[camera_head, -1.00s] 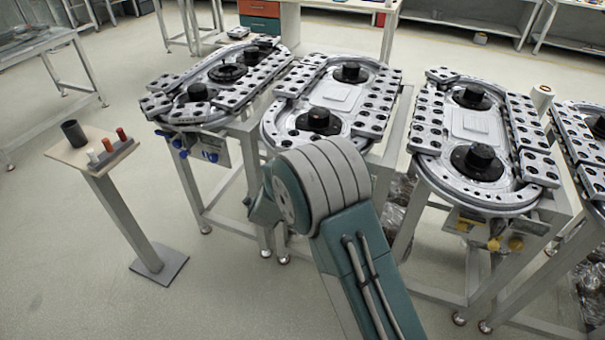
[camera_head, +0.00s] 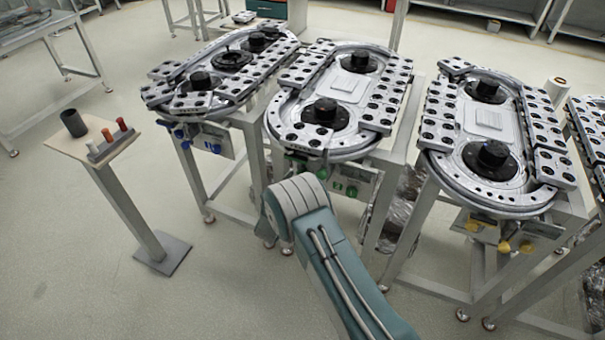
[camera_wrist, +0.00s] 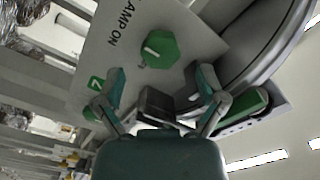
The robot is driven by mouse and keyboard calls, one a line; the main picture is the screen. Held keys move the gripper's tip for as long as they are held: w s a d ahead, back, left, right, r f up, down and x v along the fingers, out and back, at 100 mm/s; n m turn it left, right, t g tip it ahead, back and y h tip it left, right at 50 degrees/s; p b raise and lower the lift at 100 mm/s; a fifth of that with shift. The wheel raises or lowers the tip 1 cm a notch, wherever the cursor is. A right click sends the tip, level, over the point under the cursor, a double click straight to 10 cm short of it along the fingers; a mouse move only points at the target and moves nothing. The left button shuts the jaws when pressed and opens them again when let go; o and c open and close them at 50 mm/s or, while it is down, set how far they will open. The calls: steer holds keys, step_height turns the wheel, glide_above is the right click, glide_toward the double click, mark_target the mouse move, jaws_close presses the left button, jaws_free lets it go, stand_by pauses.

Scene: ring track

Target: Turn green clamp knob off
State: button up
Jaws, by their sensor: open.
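A green clamp knob (camera_wrist: 160,48) with a white pointer line sits on a grey panel (camera_wrist: 120,45) in the wrist view. Lettering ending in "LAMP ON" is printed beside it. My gripper (camera_wrist: 161,80) is open, its two fingers apart, with nothing between the tips. The knob is just beyond the fingertips, roughly centred between them, and looks apart from them. In the head view the middle ring track (camera_head: 330,150) carries green knobs (camera_head: 351,191) under its front end. My arm hides my gripper there.
A second green part (camera_wrist: 248,104) is right of the fingers in the wrist view. Ring tracks with blue knobs (camera_head: 214,148) and yellow knobs (camera_head: 504,246) stand either side. A small stand (camera_head: 84,150) is at left, with open floor before it.

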steer(key=shift+x, duration=2.15)
steer(key=c, duration=1.2)
